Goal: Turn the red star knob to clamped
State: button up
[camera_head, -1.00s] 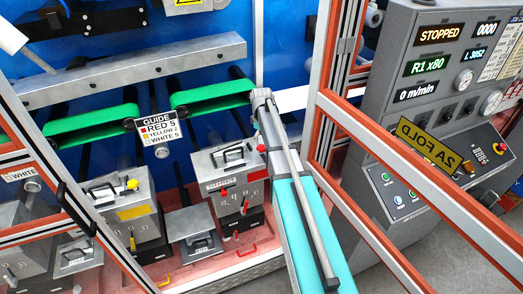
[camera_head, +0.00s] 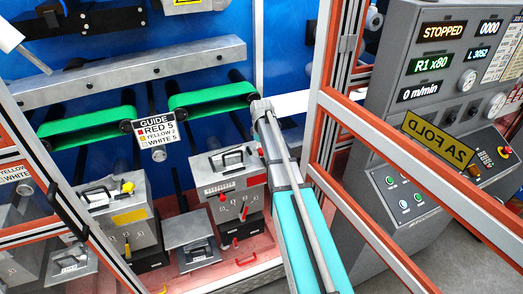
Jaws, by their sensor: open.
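A small red knob (camera_head: 222,197) sits on the front upper left of the right-hand grey metal box (camera_head: 245,196), which has a black handle on top. It is too small to tell its star shape or its setting. Another red part (camera_head: 222,227) is low on the same box's front. My teal and grey arm rises from the bottom just right of this box, and its upper end overlaps the area beside it. I see no gripper fingers, so my gripper is out of view or hidden.
A guide sign (camera_head: 157,130) reads RED 5, YELLOW 2, WHITE 5. A left grey box (camera_head: 118,217) has a yellow knob (camera_head: 127,187). Orange-edged frame posts (camera_head: 332,70) stand between the boxes and the control console (camera_head: 440,110), which reads STOPPED. Green belts (camera_head: 210,100) run behind.

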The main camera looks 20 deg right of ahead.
jog(key=shift+c, duration=0.2)
jog(key=c, duration=1.1)
